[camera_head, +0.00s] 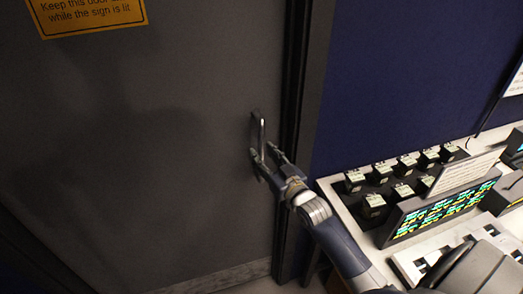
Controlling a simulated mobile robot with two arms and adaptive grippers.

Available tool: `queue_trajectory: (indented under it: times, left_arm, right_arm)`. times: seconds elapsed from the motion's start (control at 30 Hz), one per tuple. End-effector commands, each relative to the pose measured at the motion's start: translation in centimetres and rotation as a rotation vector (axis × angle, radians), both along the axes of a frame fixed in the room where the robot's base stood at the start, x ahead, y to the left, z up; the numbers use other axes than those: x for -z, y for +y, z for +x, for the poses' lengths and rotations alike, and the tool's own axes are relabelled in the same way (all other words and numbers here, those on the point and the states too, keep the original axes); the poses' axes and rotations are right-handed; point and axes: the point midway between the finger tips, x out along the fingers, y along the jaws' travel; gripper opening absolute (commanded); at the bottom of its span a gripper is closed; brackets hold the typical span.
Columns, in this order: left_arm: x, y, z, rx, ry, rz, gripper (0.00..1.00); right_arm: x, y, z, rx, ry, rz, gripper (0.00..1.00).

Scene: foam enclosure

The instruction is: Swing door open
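A dark grey door (130,170) fills the left and middle of the head view and appears closed against its dark frame (303,90). A slim metal handle (262,130) stands upright near the door's right edge. My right gripper (267,158) is at the lower part of the handle, its fingers apart. I cannot tell whether the fingers touch the handle. My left gripper is not in view.
To the right of the frame is a dark blue wall (410,70). Below it a white desk (345,213) holds several small black boxes with labels and a lit display panel (440,210). A yellow sign (88,14) is on the door.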

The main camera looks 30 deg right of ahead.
Motion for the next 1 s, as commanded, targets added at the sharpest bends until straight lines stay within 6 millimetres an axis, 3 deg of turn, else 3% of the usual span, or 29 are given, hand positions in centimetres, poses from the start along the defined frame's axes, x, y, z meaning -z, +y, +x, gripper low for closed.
queue_trajectory:
  times: [0.2,0.53,0.7,1.0]
  left_arm:
    - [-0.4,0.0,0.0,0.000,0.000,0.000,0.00]
    - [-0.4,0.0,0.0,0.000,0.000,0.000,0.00]
    - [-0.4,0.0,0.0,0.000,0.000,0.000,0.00]
    - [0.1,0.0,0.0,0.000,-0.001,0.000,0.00]
  right_arm:
    - [0.0,0.0,1.7,0.000,0.001,0.000,0.38]
    - [0.1,0.0,1.9,0.000,0.002,-0.001,0.38]
    - [0.1,0.0,1.9,0.000,0.002,0.000,0.02]
    - [0.2,-0.1,2.5,-0.002,-0.001,-0.001,0.00]
